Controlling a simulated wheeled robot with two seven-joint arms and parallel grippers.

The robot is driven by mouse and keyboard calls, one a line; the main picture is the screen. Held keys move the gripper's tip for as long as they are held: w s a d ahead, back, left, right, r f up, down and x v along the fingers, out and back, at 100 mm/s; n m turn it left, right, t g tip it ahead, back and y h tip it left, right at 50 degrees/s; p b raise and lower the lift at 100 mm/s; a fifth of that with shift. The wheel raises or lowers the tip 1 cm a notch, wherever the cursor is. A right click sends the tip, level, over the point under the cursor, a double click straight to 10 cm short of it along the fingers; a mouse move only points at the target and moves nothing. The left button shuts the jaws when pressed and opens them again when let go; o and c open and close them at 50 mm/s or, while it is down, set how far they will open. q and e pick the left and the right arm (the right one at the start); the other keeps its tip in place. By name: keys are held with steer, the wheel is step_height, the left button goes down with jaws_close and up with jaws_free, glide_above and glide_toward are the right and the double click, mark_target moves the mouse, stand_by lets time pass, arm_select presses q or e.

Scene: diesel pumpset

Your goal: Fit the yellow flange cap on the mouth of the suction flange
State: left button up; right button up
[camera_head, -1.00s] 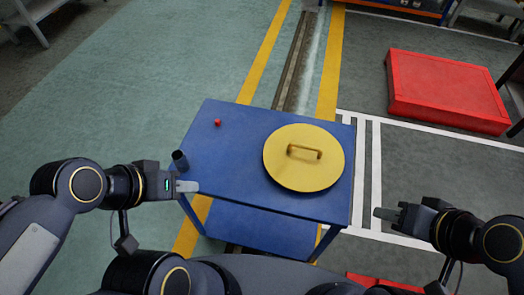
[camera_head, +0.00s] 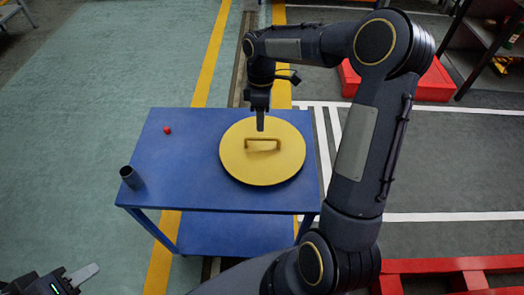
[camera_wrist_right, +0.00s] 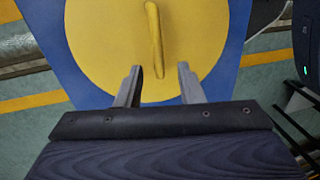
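The yellow flange cap (camera_head: 262,168) is a round disc with a bar handle (camera_head: 262,145), lying flat on the blue table (camera_head: 185,165). It also shows in the right wrist view (camera_wrist_right: 100,50). My right gripper (camera_head: 260,124) points down above the cap, close to the handle. In the right wrist view my right gripper (camera_wrist_right: 160,80) is open, and the near end of the handle (camera_wrist_right: 154,50) shows between the finger lines; no contact shows. My left gripper (camera_head: 84,274) is low at the left, away from the table, its finger gap not visible. The suction flange is not in view.
A small red ball or knob (camera_head: 167,130) and a dark cylinder (camera_head: 131,177) are at the table's left side. A red platform (camera_head: 430,82) is behind my right arm, and a red frame (camera_head: 450,266) is at lower right. The floor left of the table is clear.

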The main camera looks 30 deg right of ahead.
mark_target(263, 138)
steer(key=f, duration=0.2)
steer(key=s+f, duration=0.1)
steer(key=f, duration=0.5)
steer(key=shift+s+f, duration=0.1)
steer(key=shift+s, duration=0.05)
jaws_close()
